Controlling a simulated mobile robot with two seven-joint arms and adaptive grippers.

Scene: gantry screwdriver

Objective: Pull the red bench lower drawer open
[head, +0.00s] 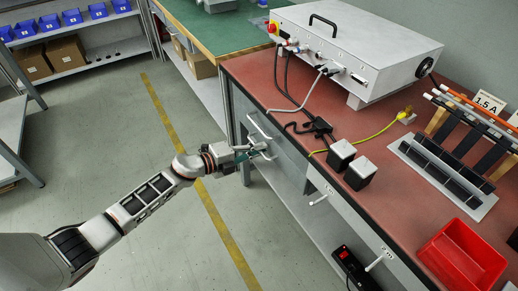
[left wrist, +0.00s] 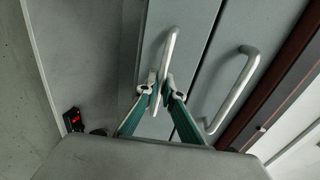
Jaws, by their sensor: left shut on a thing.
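The red bench (head: 245,75) has two stacked drawers on its near left side, each with a bar handle. The lower drawer's handle (left wrist: 170,52) stands between the green fingers of my left gripper (left wrist: 160,90), which is shut on it. In the head view my left gripper (head: 258,152) reaches the drawer fronts from the left and partly hides the lower one. The upper drawer's handle (left wrist: 232,90) is free beside it in the left wrist view. The lower drawer front (left wrist: 152,122) looks about flush with the upper one. My right gripper is not in view.
A white control box (head: 355,50) with cables stands on the bench top, with two dark blocks, a red bin (head: 462,257) and a tool rack. A power strip (head: 352,268) lies on the lower shelf. The floor left of the bench is open.

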